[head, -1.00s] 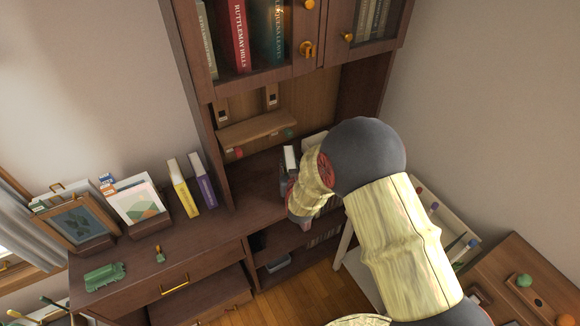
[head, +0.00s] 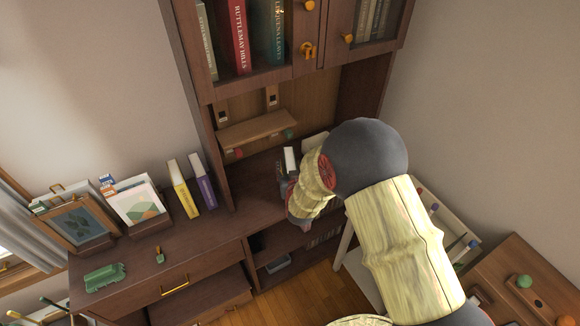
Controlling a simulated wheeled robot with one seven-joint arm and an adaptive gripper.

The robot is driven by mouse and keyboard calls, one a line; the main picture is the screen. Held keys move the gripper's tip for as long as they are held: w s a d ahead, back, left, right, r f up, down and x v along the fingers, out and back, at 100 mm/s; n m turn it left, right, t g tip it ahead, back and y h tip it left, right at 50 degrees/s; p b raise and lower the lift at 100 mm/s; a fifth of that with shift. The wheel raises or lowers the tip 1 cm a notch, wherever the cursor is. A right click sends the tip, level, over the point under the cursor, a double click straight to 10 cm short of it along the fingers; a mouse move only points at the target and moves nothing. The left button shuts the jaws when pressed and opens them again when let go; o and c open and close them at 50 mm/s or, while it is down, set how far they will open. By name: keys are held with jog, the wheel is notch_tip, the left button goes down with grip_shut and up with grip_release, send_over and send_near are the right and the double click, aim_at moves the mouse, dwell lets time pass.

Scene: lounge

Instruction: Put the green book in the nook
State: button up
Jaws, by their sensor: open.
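The nook (head: 264,180) is the open recess of the dark wood hutch, below its glass-door cupboard. My arm reaches into it from the right. My gripper (head: 287,178) is open at the nook's floor, mostly hidden by my wrist. A white-edged upright block (head: 290,159), perhaps a book's page edge, stands in the nook just beyond the gripper; its cover colour cannot be told. A pale upright piece (head: 314,143) shows behind my wrist. A dark green book (head: 268,32) stands behind the cupboard glass; I cannot tell which one the task names.
A small wooden shelf (head: 257,131) hangs inside the nook. A yellow book (head: 181,188) and a purple book (head: 203,181) stand left of the hutch side wall. A framed picture (head: 75,223) and green tray (head: 104,277) are on the desk. A pale rack (head: 452,235) stands right.

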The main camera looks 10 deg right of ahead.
jog(key=d+p+v, duration=0.1)
jog(key=v, duration=1)
jog(key=s+a+r+g+y, duration=0.1)
jog(key=s+r+g+y, duration=0.35)
jog(key=r, duration=1.05)
jog(key=s+d+r+g+h, duration=0.1)
jog(key=s+d+r, duration=0.1)
jog(key=s, duration=0.6)
jog(key=s+d+r+g+h, duration=0.1)
jog(key=s+r, duration=0.2)
jog(key=s, duration=0.5)
jog(key=s+d+r+g+h, duration=0.1)
jog(key=s+d+r, duration=0.1)
jog(key=s, duration=0.6)
jog(key=shift+d+r+n, duration=0.35)
jog(key=shift+r+n, duration=0.05)
jog(key=shift+r, duration=0.15)
jog(key=shift+s, duration=0.15)
notch_tip(320, 180, down, 3)
jog(key=shift+r+b, duration=0.1)
jog(key=shift+b, duration=1.15)
jog(key=shift+r, duration=0.15)
jog(key=shift+c, duration=1)
